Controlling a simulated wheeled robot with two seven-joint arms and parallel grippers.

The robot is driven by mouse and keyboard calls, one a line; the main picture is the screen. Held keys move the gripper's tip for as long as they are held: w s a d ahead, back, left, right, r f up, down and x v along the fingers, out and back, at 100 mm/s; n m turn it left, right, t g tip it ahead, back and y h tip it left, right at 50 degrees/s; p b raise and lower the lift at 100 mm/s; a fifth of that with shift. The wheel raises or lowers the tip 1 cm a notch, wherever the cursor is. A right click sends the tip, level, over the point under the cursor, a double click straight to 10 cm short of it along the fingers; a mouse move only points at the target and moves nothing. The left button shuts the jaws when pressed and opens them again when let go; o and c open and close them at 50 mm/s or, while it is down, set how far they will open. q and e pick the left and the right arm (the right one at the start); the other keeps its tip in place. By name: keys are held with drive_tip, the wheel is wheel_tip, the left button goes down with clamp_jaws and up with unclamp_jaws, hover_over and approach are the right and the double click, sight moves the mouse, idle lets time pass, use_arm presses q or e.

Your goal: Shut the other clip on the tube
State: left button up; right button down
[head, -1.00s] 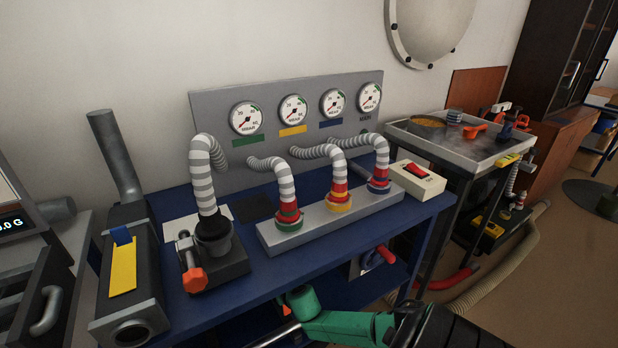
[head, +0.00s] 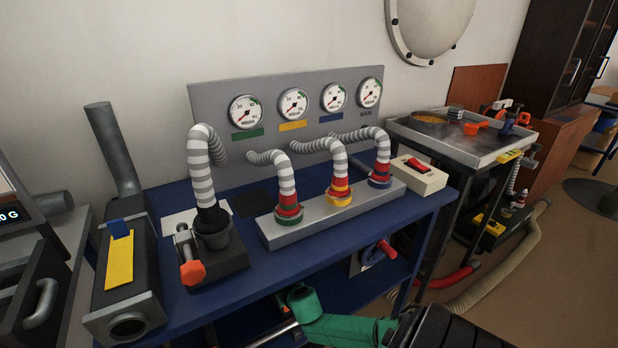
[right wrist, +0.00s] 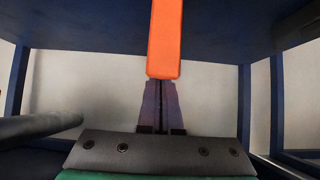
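Several striped grey-white hoses bend over the blue bench. The left hose (head: 201,175) stands in a black socket (head: 214,236). A metal clamp with an orange knob (head: 192,272) is beside it. The other hoses end in colour-banded collars on a grey bar (head: 270,232). I cannot make out which part is the clip. My right arm (head: 345,329) comes in low at the bench front; its gripper is hidden in the head view. In the right wrist view my right gripper (right wrist: 160,100) has its fingers close together under an orange bar (right wrist: 165,40), which hides the tips. My left gripper is not in view.
The blue bench (head: 345,235) overhangs the right arm. A dark box with a yellow label (head: 119,262) stands at left. A tray table (head: 480,150) is at right.

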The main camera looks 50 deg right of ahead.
drive_tip(key=shift+s+a+p, duration=0.15)
drive_tip(key=shift+s+a, duration=0.05)
drive_tip(key=shift+s, duration=0.3)
drive_tip(key=shift+s+a+p, duration=0.15)
drive_tip(key=shift+s, duration=0.35)
drive_tip(key=shift+s+a+r+p, duration=0.15)
drive_tip(key=shift+s+r+p, duration=0.05)
drive_tip(key=shift+s+p, duration=0.15)
drive_tip(key=shift+s+r, duration=0.25)
drive_tip(key=shift+r, duration=0.15)
drive_tip(key=shift+s+a+r+p, duration=0.15)
drive_tip(key=shift+s+p, duration=0.05)
drive_tip(key=shift+s, duration=0.15)
drive_tip(key=shift+s+a+r+p, duration=0.1)
drive_tip(key=shift+s+p, duration=0.1)
drive_tip(key=shift+s, duration=0.15)
